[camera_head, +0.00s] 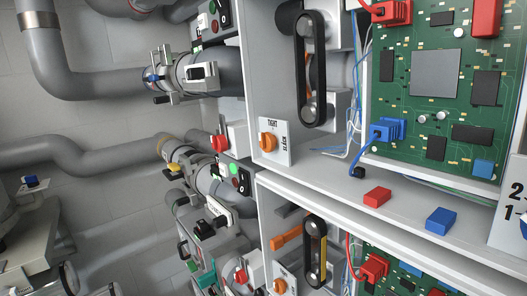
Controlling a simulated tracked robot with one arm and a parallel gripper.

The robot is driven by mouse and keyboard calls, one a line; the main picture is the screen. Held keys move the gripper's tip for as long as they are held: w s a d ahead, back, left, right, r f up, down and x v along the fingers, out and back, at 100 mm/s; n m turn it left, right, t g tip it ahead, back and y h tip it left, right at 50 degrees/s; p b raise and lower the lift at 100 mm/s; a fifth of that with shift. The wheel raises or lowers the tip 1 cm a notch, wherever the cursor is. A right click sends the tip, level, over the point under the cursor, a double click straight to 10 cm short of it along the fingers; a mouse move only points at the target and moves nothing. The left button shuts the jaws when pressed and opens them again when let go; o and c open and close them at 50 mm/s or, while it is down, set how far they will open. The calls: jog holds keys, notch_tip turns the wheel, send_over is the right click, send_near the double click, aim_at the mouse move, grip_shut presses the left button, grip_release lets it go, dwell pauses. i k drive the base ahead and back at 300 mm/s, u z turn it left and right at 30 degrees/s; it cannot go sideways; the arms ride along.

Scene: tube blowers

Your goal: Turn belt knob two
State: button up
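An orange knob (267,142) sits on a white plate (281,155) marked TIGHT and, less clearly, SLACK, beside a black belt (318,70) in the upper cabinet. A second orange knob (279,287) shows at the bottom edge, in the lower cabinet, near a lower belt (316,250) with a yellowish inner strip. I cannot tell from a label which knob is number two. The lower knob's plate is partly cut off. My gripper is not in view.
A green circuit board (440,140) with blue and red plugs fills the upper right. A red block (377,197) and a blue block (440,220) lie on the shelf (345,185). Grey pipes (95,85) with valves run at left. An orange handle (287,238) juts out beside the lower belt.

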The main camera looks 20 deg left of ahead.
aim_at(268, 142)
jog(key=z, duration=2)
jog(key=k, duration=1.4)
jog(key=u, duration=2.05)
jog(key=i, duration=1)
